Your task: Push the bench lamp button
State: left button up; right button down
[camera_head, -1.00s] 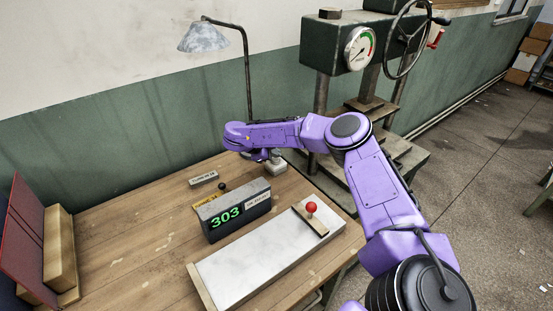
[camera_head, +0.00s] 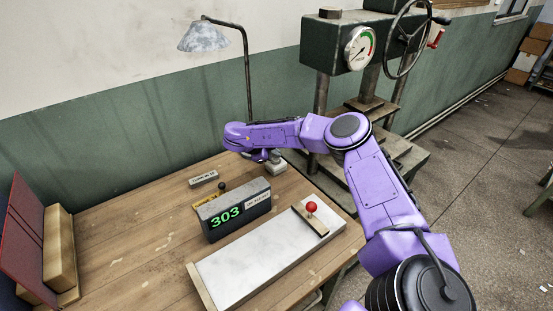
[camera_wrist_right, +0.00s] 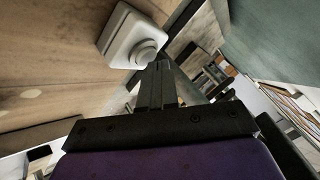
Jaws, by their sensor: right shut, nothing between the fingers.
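The bench lamp has a grey shade (camera_head: 203,37) on a dark bent pole (camera_head: 247,85) at the back of the bench. Its button is a round knob (camera_wrist_right: 147,52) on a pale square box; the box (camera_head: 277,168) stands at the back right of the bench. My right gripper (camera_head: 268,157) is beside the box, pointing down, shut and empty. In the wrist view its fingertips (camera_wrist_right: 161,68) lie right at the edge of the round button. I cannot tell whether they touch it. My left gripper is not in view.
A counter reading 303 (camera_head: 226,216), a pale plate (camera_head: 240,270) and a red knob (camera_head: 311,207) are on the wooden bench (camera_head: 130,240). A small label block (camera_head: 203,178) lies behind the counter. A green press with a gauge (camera_head: 359,48) stands behind at right.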

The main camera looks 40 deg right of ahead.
aim_at(274, 160)
jog(key=shift+f, duration=0.35)
jog(key=shift+r+p, duration=0.35)
jog(key=shift+r, duration=0.1)
notch_tip(274, 160, up, 6)
jog(key=p, duration=0.5)
jog(key=shift+r, duration=0.1)
